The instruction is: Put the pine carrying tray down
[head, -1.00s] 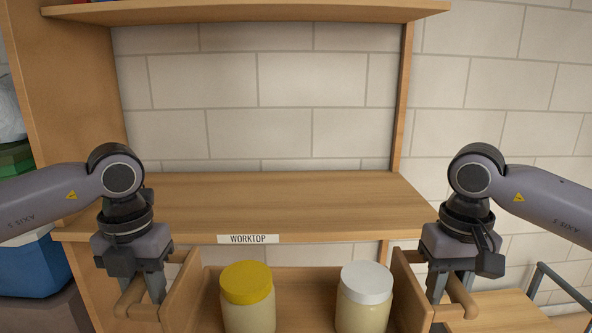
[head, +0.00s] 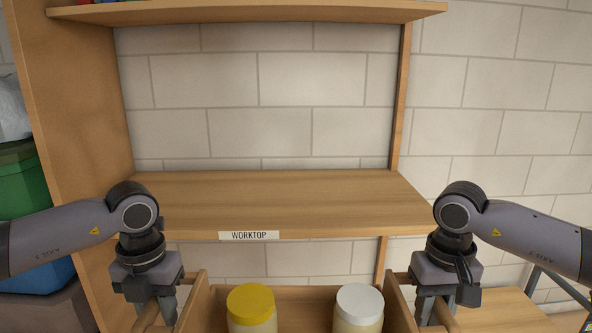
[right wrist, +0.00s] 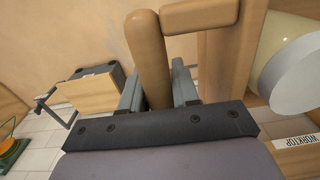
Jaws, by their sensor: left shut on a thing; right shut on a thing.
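The pine carrying tray (head: 292,293) hangs between my two grippers at the bottom of the head view, in front of and below the worktop shelf. Two jars stand in it: one with a yellow lid (head: 251,304) and one with a white lid (head: 359,304). My left gripper (head: 154,310) is shut on the tray's left handle. My right gripper (head: 436,311) is shut on the right handle, which shows between the fingers in the right wrist view (right wrist: 150,65). The tray's lower part is cut off by the picture edge.
The shelf board labelled WORKTOP (head: 280,195) is bare and clear. An upper shelf (head: 250,12) is above it, with an upright side panel (head: 75,110) at left. Green (head: 22,185) and blue (head: 40,277) bins stand left. A cart (right wrist: 92,92) stands in the right wrist view.

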